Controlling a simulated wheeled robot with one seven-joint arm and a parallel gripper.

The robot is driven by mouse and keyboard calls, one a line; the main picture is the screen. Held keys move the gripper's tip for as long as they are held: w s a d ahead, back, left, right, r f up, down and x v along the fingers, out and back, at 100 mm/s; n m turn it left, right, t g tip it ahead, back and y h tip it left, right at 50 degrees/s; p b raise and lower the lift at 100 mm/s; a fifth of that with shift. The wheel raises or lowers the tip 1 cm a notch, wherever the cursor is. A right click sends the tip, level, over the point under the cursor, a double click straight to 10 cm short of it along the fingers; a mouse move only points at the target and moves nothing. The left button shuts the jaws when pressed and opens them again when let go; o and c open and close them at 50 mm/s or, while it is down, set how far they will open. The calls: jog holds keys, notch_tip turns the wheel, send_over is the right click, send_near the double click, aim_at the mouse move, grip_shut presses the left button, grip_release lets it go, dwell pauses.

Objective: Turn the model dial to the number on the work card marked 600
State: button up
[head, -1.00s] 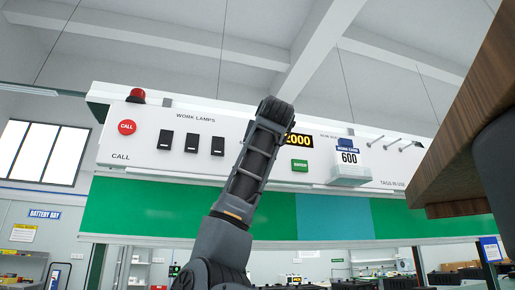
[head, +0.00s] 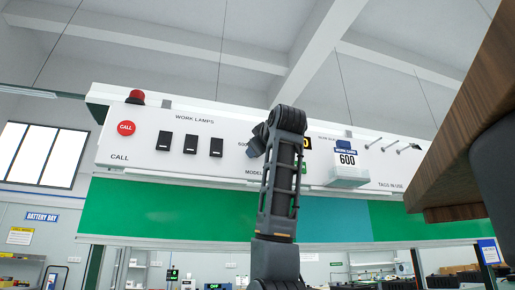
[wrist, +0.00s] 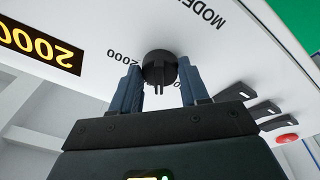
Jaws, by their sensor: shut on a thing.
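The model dial (wrist: 158,68) is a round black knob on the white panel, upside down in the wrist view. My gripper (wrist: 160,90) is shut on it, one finger on each side. A printed number ending in 000 is beside the knob, and a yellow display (wrist: 38,45) reads 2000. Where the dial's pointer stands is hard to tell. In the head view the dial is hidden behind my arm and gripper (head: 259,139). The work card (head: 347,160), marked 600, is on the panel to the right of my arm.
The panel has a red CALL button (head: 126,128), several black work lamp switches and tag pegs (head: 393,146). A green button is mostly hidden behind my arm. A brown wooden edge (head: 465,140) stands close at the right.

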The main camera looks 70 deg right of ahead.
jog(key=n+y, duration=0.1)
jog(key=n, duration=0.3)
jog(key=n+p, duration=0.1)
jog(key=n, duration=0.4)
jog(key=shift+s+r+t+y+p, duration=0.1)
jog(key=shift+r+t+y+p, duration=0.05)
jog(key=shift+t+y+p, duration=0.2)
jog(key=o, duration=1.1)
jog(key=shift+c, duration=0.2)
jog(key=shift+s, duration=0.1)
jog(key=b+v, duration=0.2)
jog(key=v, duration=0.5)
jog(key=shift+s+a, duration=0.2)
